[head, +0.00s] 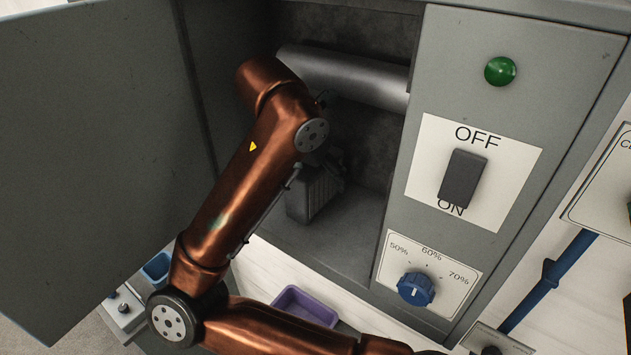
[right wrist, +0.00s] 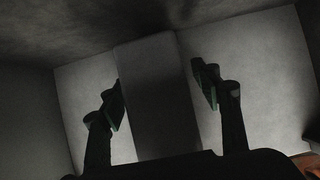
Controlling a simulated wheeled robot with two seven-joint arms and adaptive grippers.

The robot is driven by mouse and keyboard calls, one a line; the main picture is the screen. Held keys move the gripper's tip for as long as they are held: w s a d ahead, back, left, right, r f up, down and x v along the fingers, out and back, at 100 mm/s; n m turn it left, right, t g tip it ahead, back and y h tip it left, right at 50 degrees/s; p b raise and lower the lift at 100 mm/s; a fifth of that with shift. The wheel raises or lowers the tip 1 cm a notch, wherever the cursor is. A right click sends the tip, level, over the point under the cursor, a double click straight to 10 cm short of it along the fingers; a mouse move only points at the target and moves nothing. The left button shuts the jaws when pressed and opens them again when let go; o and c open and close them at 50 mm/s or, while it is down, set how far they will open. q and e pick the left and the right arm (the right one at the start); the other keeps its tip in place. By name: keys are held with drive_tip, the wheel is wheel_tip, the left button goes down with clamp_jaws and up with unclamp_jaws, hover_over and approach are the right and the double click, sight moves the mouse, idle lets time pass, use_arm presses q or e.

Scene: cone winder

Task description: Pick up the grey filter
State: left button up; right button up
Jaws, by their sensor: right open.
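The grey filter (head: 314,194) is a dark grey ribbed block standing on the floor of the open cabinet in the head view. In the right wrist view it is a plain grey block (right wrist: 158,95) between my right gripper's fingers. My right gripper (right wrist: 161,92) is open, with one finger on each side of the filter and a visible gap on both sides. In the head view the right gripper (head: 326,158) is dark and mostly hidden behind my copper arm, by the filter's top. My left gripper is not in view.
The cabinet door (head: 90,150) stands open at left. A silver cylinder (head: 350,76) crosses the cabinet above the filter. At right, a panel carries a green lamp (head: 500,71), an OFF/ON switch (head: 462,179) and a blue dial (head: 416,289). A purple tray (head: 305,306) lies below.

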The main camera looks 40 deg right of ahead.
drive_tip(key=shift+f+b, duration=0.3)
drive_tip(key=shift+b, duration=0.05)
drive_tip(key=shift+c, duration=0.4)
drive_tip(key=c, duration=1.3)
drive_tip(key=shift+r, duration=0.1)
